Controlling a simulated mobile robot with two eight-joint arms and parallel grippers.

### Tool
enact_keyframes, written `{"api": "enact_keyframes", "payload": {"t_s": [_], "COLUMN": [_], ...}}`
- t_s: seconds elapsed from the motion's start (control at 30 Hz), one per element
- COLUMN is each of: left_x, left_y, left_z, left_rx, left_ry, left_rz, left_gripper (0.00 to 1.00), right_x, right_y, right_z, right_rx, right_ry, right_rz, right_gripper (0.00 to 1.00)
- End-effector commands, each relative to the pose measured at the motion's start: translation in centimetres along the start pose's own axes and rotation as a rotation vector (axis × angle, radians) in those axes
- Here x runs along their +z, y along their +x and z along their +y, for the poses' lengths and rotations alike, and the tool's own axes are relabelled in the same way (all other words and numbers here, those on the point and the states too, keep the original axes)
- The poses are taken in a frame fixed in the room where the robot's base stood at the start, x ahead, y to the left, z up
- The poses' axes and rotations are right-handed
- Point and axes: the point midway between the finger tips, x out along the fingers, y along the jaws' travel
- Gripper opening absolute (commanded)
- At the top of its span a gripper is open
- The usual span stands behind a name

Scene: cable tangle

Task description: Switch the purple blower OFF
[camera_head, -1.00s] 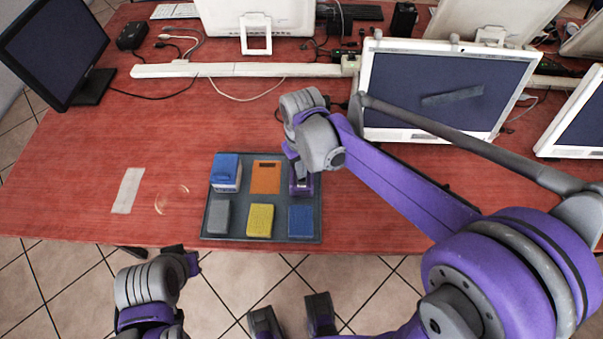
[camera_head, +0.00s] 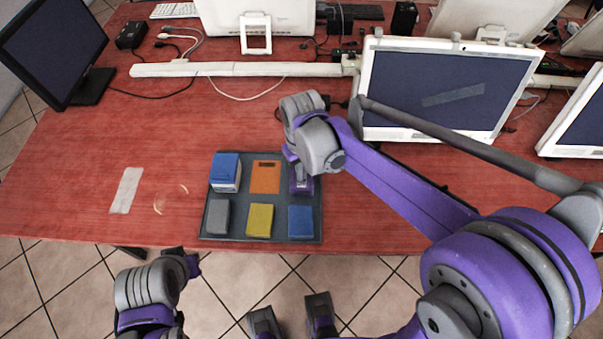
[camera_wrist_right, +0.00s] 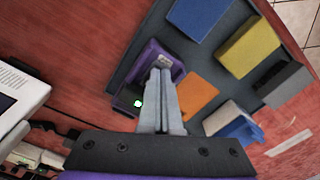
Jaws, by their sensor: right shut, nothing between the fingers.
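The purple blower (camera_head: 306,184) sits in the back right spot of a dark tray (camera_head: 262,238), mostly covered by my right gripper in the head view. In the right wrist view the purple blower (camera_wrist_right: 148,58) shows a small pale switch patch at its end and a lit green light on its dark side. My right gripper (camera_head: 300,178) is shut and empty. In the right wrist view its fingertips (camera_wrist_right: 162,72) are over the blower, right by the pale patch; I cannot tell if they touch. My left arm shows at the lower left; its finger opening is not clear.
The tray also holds a blue-and-white box (camera_head: 226,172), an orange block (camera_head: 265,177), a grey block (camera_head: 217,216), a yellow block (camera_head: 260,220) and a blue block (camera_head: 300,221). A monitor (camera_head: 440,90) stands behind my right arm. The table left of the tray is mostly clear.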

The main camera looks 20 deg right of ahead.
Motion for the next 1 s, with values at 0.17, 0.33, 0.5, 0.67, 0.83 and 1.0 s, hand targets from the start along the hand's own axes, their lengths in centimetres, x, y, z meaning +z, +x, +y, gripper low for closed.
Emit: {"api": "enact_keyframes", "payload": {"t_s": [0.17,0.33,0.5,0.67,0.83,1.0], "left_x": [0.1,0.2,0.2,-0.1,-0.7,-1.3], "left_y": [0.2,0.4,0.4,-0.1,-1.1,-1.9], "left_z": [0.0,0.0,0.0,0.0,0.0,0.0], "left_rx": [0.000,0.000,0.000,0.000,0.000,0.000], "left_ry": [0.000,0.000,0.000,0.000,0.000,0.000], "left_rz": [-0.001,-0.001,-0.001,0.000,0.004,0.008], "left_gripper": [0.00,0.00,0.00,0.00,0.00,0.00], "right_x": [0.0,0.0,0.0,0.0,0.0,0.0], "right_y": [0.3,0.6,0.6,-0.1,-1.6,-2.9], "right_z": [0.0,0.0,0.0,0.0,0.0,0.0], "right_rx": [0.000,0.000,0.000,0.000,0.000,0.000], "right_ry": [0.000,0.000,0.000,0.000,0.000,0.000], "right_rz": [0.000,0.000,0.001,0.001,0.001,0.001], "right_gripper": [0.00,0.00,0.00,0.00,0.00,0.00]}}
